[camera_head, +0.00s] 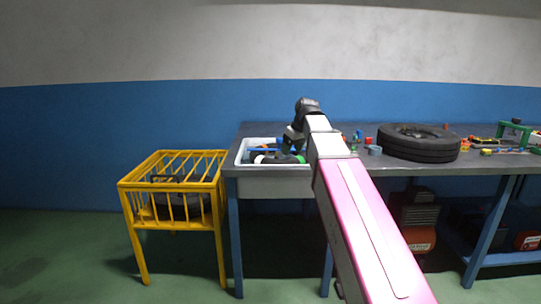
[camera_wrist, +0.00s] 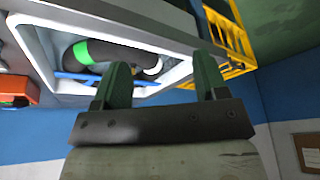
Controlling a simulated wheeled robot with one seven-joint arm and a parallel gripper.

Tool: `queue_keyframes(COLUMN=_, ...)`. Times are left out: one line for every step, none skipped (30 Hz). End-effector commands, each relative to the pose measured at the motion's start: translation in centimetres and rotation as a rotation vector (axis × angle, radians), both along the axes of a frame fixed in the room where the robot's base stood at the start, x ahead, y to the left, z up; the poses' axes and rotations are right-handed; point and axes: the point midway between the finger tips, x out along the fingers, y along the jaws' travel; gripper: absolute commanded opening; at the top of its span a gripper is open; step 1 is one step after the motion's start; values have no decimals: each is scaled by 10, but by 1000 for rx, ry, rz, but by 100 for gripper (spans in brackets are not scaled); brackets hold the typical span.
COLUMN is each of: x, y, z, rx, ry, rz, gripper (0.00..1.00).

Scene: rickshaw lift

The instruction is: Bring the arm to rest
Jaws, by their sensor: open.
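My arm reaches forward from the lower right in the head view, and my gripper (camera_head: 292,138) hangs over the white sink basin (camera_head: 243,162) set in the grey workbench. In the wrist view my gripper (camera_wrist: 160,82) shows two green fingers well apart with nothing between them. Beyond the fingers is the basin (camera_wrist: 118,27), seen tilted. It holds a dark cylinder with a green band (camera_wrist: 85,52) and a blue bar (camera_wrist: 75,78). My gripper partly hides the basin's contents in the head view.
A yellow barred crate stand (camera_head: 172,185) stands left of the workbench (camera_head: 400,170) with a dark object inside. A black tire (camera_head: 418,143) lies on the bench right of my arm, with several small coloured parts around. A compressor (camera_head: 418,225) is underneath. The floor at left is clear.

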Motion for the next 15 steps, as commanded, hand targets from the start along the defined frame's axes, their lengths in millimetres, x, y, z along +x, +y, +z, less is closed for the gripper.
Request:
queue_keyframes(x=-2, y=-2, z=-10, rx=-2, ry=9, rz=-12, gripper=66)
queue_keyframes(x=-3, y=-3, z=-15, rx=-3, ry=14, rz=-20, gripper=66)
queue_keyframes(x=-4, y=-5, z=-22, rx=-4, ry=20, rz=-30, gripper=66)
queue_keyframes(x=-5, y=-6, z=-27, rx=-5, ry=23, rz=-39, gripper=66)
queue_keyframes(x=-6, y=-7, z=-33, rx=-6, ry=28, rz=-49, gripper=66)
queue_keyframes(x=-7, y=-9, z=-42, rx=-7, ry=36, rz=-61, gripper=66)
queue_keyframes(x=-8, y=-11, z=-48, rx=-7, ry=41, rz=-71, gripper=66)
queue_keyframes(x=-10, y=-12, z=-56, rx=-9, ry=48, rz=-84, gripper=66)
queue_keyframes(x=-12, y=-15, z=-68, rx=-11, ry=58, rz=-100, gripper=66)
queue_keyframes(x=-14, y=-17, z=-76, rx=-14, ry=64, rz=-114, gripper=66)
queue_keyframes(x=-17, y=-19, z=-86, rx=-16, ry=74, rz=-130, gripper=66)
queue_keyframes(x=-20, y=-23, z=-101, rx=-19, ry=85, rz=-152, gripper=66)
queue_keyframes(x=-24, y=-25, z=-112, rx=-21, ry=95, rz=-171, gripper=66)
queue_keyframes(x=-27, y=-28, z=-123, rx=-24, ry=104, rz=-189, gripper=66)
queue_keyframes(x=-31, y=-32, z=-138, rx=-28, ry=116, rz=-213, gripper=66)
